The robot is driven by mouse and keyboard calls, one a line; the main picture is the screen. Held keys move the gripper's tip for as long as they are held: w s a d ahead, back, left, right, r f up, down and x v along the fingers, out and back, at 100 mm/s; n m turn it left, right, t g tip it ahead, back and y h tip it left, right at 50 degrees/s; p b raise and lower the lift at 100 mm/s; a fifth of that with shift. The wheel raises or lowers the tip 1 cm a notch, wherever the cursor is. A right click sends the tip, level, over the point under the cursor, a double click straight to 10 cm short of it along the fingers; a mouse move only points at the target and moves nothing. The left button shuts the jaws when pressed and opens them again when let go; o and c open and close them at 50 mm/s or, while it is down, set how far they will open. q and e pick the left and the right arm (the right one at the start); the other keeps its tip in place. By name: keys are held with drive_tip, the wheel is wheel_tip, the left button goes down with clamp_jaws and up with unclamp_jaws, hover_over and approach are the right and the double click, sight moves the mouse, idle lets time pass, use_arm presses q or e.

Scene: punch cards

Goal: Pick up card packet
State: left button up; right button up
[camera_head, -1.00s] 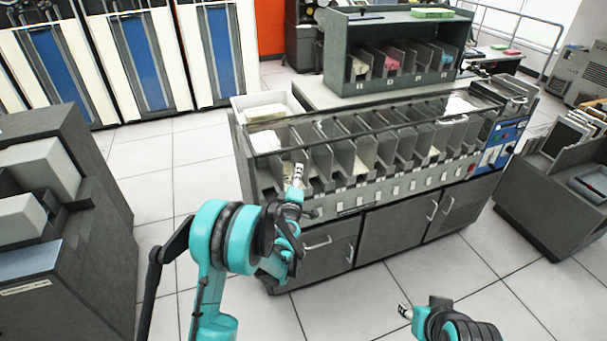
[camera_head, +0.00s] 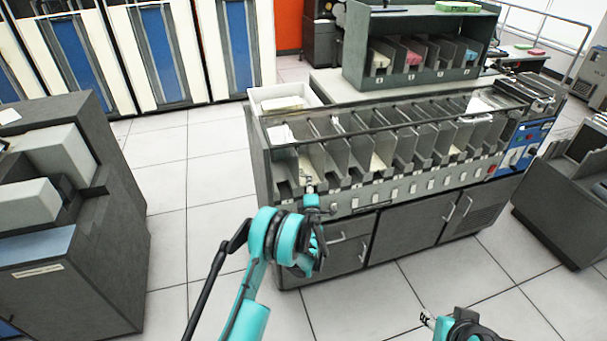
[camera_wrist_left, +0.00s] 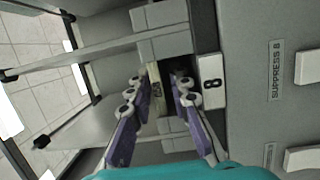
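In the left wrist view, a narrow beige card packet (camera_wrist_left: 154,88) with small dark lettering stands in a grey pocket beside a white plate marked 8 (camera_wrist_left: 211,81). My left gripper (camera_wrist_left: 162,84) has its two purple fingers apart, with the packet's edge between them near the left fingertip. I cannot tell whether they touch. In the head view my left gripper (camera_head: 308,182) reaches into a left-hand pocket of the grey sorter (camera_head: 345,198), and the packet there is hard to make out. My right gripper (camera_head: 428,318) is low at the right, away from the sorter, its fingers too small to read.
Grey dividers (camera_wrist_left: 90,52) stand close around my left gripper. Pale cards (camera_head: 378,162) lie in other pockets. A white bin (camera_head: 284,100) is at the sorter's back left, and a small rack (camera_head: 425,80) stands behind. A dark cabinet (camera_head: 110,235) is at left, with clear floor between.

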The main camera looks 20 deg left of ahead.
use_arm(q)
drive_tip(key=shift+w+a, duration=0.25)
drive_tip(key=shift+w, duration=0.25)
drive_tip(key=shift+r, duration=0.1)
clamp_jaws()
drive_tip(key=shift+r, duration=0.1)
